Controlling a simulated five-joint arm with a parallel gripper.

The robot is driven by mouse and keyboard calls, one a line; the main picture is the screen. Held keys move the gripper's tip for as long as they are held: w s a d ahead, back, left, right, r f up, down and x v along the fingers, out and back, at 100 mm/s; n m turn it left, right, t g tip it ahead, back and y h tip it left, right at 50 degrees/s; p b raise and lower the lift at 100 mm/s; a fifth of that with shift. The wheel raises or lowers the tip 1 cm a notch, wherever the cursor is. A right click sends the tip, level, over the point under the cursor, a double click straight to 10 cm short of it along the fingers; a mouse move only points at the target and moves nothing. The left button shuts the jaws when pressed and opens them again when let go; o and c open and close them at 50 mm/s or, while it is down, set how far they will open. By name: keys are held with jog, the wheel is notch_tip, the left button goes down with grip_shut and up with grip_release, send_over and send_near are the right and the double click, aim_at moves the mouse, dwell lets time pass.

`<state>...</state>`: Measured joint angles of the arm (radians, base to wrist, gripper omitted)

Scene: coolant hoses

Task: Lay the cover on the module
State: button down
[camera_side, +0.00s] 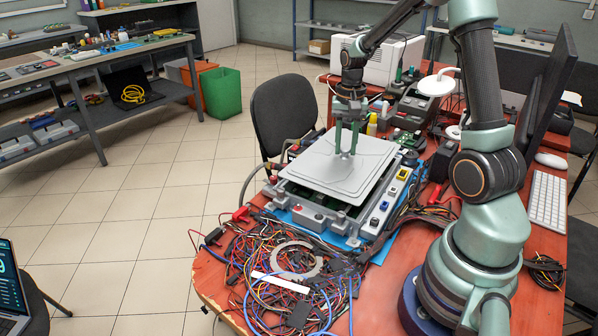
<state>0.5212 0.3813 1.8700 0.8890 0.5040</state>
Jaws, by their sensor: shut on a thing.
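The cover (322,170) is a flat grey plate with rounded corners. It lies over the module (335,214), whose grey frame and dark inside show below the cover's front edge. I cannot tell whether the cover touches the module all round or is slightly above it. My gripper (347,154) points straight down over the middle of the cover and is shut on it, at a small part near the cover's centre. The fingertips hide the exact grip point. The module sits on a blue mat (386,246).
A tangle of coloured wires (285,275) with a grey ring fills the table's front left. A row of connectors (392,196) lines the module's right side. Thick black hoses (425,214) run at right. A black chair (285,110) stands behind, and a keyboard (547,201) lies at far right.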

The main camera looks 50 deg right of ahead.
aim_at(345, 149)
jog(key=shift+f, duration=1.6)
jog(key=shift+f, duration=0.4)
jog(key=c, duration=0.6)
grip_release()
notch_tip(345, 149, up, 12)
jog(key=shift+r, duration=0.2)
jog(key=s+a+r+n+t, duration=0.2)
jog(key=a+n, duration=0.2)
jog(key=a, duration=0.2)
jog(key=s+a+r+n+t, duration=0.1)
jog(key=s+a+n, duration=0.1)
jog(key=a+n, duration=0.2)
jog(key=s+a+r+n+t, duration=0.2)
jog(key=s+a+n, duration=0.1)
jog(key=a, duration=0.7)
jog(key=shift+a+r+n+t, duration=0.15)
jog(key=shift+r+n+t, duration=0.15)
jog(key=shift+r+n, duration=0.1)
